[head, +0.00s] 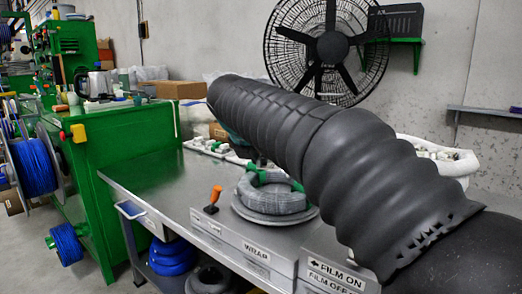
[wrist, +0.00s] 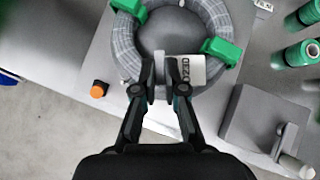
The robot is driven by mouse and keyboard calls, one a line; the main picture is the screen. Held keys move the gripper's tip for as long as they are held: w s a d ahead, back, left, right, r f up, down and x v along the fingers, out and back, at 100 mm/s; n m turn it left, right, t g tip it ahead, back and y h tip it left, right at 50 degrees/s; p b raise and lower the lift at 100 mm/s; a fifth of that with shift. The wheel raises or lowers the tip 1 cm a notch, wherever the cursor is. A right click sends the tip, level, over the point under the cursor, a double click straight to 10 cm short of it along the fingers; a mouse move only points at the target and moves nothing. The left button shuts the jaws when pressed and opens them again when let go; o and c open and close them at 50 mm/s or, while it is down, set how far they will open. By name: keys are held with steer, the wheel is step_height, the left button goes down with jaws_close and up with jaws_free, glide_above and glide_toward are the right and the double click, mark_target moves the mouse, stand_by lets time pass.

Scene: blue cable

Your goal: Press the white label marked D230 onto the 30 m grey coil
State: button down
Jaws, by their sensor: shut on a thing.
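The grey coil (head: 272,199) lies flat on a round plate on the metal bench, with green clips on it. In the wrist view the grey coil (wrist: 126,42) fills the top middle. My gripper (wrist: 164,82) is over the coil's near side, its fingers close together. It is shut on the white label (wrist: 192,69), which sticks out to the right of the fingers with dark print that looks like D230, turned in the picture. The label overlaps the coil's near right part; I cannot tell whether it touches. In the head view my arm hides the gripper and label.
An orange-topped lever (head: 214,196) stands left of the coil; its orange knob (wrist: 98,89) shows in the wrist view. A grey block (wrist: 258,118) and green spools (wrist: 296,55) are to the right. A green machine (head: 118,150) stands left of the bench.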

mark_target(261, 192)
steer(key=shift+f, duration=0.65)
steer(key=shift+f+b, duration=1.45)
steer(key=shift+f, duration=0.8)
steer(key=shift+s+f, duration=0.2)
steer(key=shift+f, duration=0.05)
steer(key=shift+f+p, duration=0.6)
steer(key=shift+f, duration=0.2)
stand_by(1.4)
steer(key=c, duration=1.6)
jaws_free()
steer(key=shift+o, duration=0.6)
steer(key=o, duration=0.5)
steer(key=shift+c, duration=0.2)
steer(key=shift+r, duration=0.1)
